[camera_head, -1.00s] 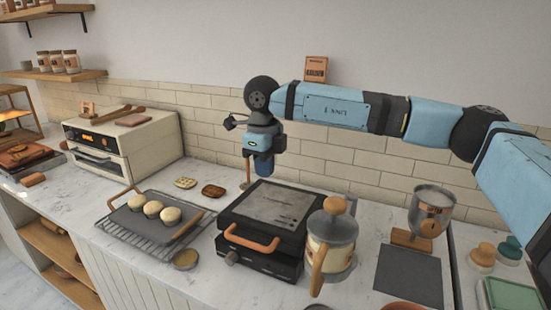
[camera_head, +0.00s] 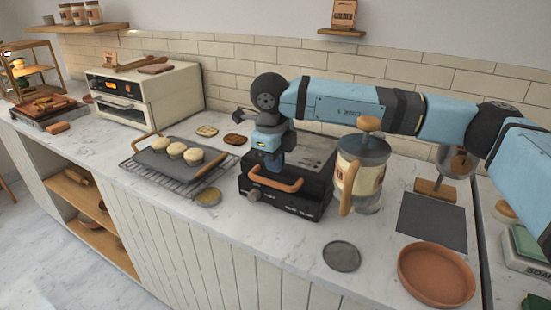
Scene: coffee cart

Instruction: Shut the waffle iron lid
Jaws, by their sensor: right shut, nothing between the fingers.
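The waffle iron (camera_head: 290,203) is a black box with a grey top plate and a curved orange handle (camera_head: 276,180) at its front. It stands on the marble counter. Its lid (camera_head: 312,153) lies down flat over the base, and no open gap shows. My right gripper (camera_head: 273,166) is shut and empty, pointing down over the lid's left part just behind the handle. It hides some of the lid. I cannot tell whether its tips touch the lid. My left gripper is out of view.
A cooling rack with a tray of muffins (camera_head: 176,150) is at left, before a toaster oven (camera_head: 150,98). A press-like jar (camera_head: 362,165) stands close at the iron's right. A terracotta dish (camera_head: 436,273) and grey disc (camera_head: 342,256) lie at front right.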

